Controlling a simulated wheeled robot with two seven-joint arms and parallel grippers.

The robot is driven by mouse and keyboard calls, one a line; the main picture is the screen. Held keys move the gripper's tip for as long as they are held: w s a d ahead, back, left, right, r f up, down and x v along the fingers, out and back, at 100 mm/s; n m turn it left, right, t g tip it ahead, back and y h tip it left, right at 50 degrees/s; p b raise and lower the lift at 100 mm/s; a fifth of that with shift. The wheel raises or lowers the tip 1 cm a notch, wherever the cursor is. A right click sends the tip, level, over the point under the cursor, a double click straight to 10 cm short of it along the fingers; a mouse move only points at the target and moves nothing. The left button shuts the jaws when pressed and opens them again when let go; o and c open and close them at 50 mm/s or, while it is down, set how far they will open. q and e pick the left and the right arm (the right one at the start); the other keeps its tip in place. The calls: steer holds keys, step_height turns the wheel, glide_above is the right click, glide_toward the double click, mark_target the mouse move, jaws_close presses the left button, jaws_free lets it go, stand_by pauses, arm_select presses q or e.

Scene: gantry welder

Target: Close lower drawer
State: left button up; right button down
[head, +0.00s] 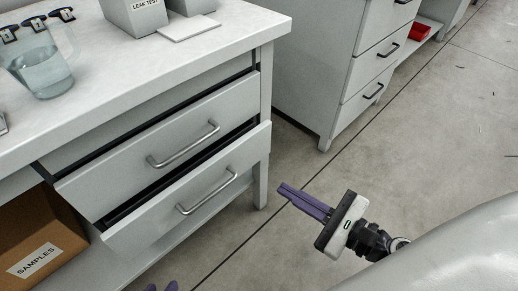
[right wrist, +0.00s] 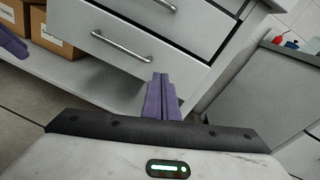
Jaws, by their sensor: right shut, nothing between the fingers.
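The lower drawer (head: 190,196) is a pale front with a silver bar handle (head: 207,193), and it stands pulled out, with a dark gap above it. It also shows in the right wrist view (right wrist: 85,22) with its handle (right wrist: 121,47). The upper drawer (head: 165,137) sits above it, also out a little. My right gripper (head: 281,189) is shut and empty, to the right of the lower drawer and apart from it in the head view. In the right wrist view its purple fingers (right wrist: 160,78) point toward the drawer unit.
A cardboard box marked SAMPLES (head: 38,245) sits on the shelf left of the drawers. The worktop (head: 115,68) holds a clear jug (head: 38,65). Another drawer cabinet (head: 345,60) stands at the back right. Floor between them is clear.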

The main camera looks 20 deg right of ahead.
steer(key=d+r+m+t, duration=0.1)
steer(key=d+r+m, duration=0.1)
steer(key=d+m, duration=0.15)
steer(key=m, duration=0.1)
glide_toward(249, 139)
steer(key=shift+t+h, duration=0.4)
steer(key=x, duration=0.6)
steer(key=shift+w+a+f+p, duration=0.1)
steer(key=shift+a+f+p, duration=0.25)
